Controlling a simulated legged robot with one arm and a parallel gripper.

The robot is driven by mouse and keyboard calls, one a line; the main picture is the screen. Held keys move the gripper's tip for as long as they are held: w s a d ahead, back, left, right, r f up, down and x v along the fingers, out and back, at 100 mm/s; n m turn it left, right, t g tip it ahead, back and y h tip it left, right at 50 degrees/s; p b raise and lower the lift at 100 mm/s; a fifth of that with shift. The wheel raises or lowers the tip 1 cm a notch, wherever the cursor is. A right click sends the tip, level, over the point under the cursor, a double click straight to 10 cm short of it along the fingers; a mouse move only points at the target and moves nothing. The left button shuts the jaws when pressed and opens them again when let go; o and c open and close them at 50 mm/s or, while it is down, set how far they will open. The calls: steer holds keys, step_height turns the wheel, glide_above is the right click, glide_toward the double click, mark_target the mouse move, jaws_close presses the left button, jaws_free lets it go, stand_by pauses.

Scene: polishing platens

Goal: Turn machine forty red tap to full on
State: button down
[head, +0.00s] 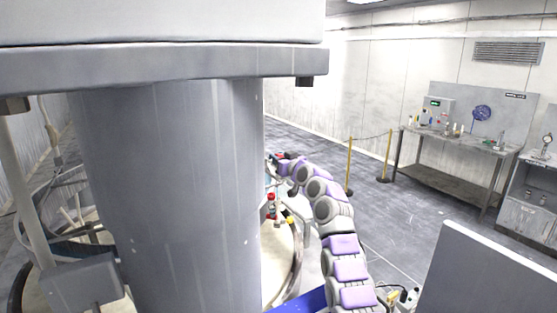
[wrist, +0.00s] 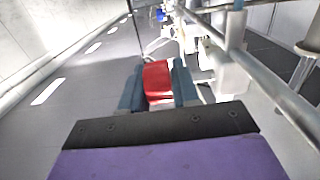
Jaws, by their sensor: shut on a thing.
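In the wrist view a red tap handle (wrist: 157,80) sits between the two blue-grey fingers of my gripper (wrist: 158,92). The fingers are shut on it, one on each side. In the head view my purple and grey arm reaches forward past the right of a large grey column, and my gripper (head: 278,157) is small at its far end. Another red-topped fitting (head: 271,198) stands nearer, beside the column, with a yellow part by it. The machine number cannot be read, and the tap's body below the handle is mostly hidden.
The grey column (head: 175,190) and its overhead beam (head: 150,66) block much of the head view. A round pale platen (head: 280,255) lies below the arm. A workbench (head: 455,147) and rope posts (head: 349,165) stand at the right, with open floor between.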

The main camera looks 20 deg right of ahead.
steer(key=g+p, duration=0.2)
steer(key=shift+r+p, duration=0.3)
steer(key=shift+p, duration=0.1)
steer(key=g+p, duration=0.2)
steer(key=p, duration=0.2)
steer(key=shift+r+h, duration=0.1)
steer(key=shift+h, duration=0.3)
steer(key=shift+g+p, duration=0.4)
steer(key=shift+p, duration=1.75)
steer(key=shift+f+g+p, duration=0.25)
steer(key=shift+g+p, duration=0.25)
steer(key=shift+p, duration=0.3)
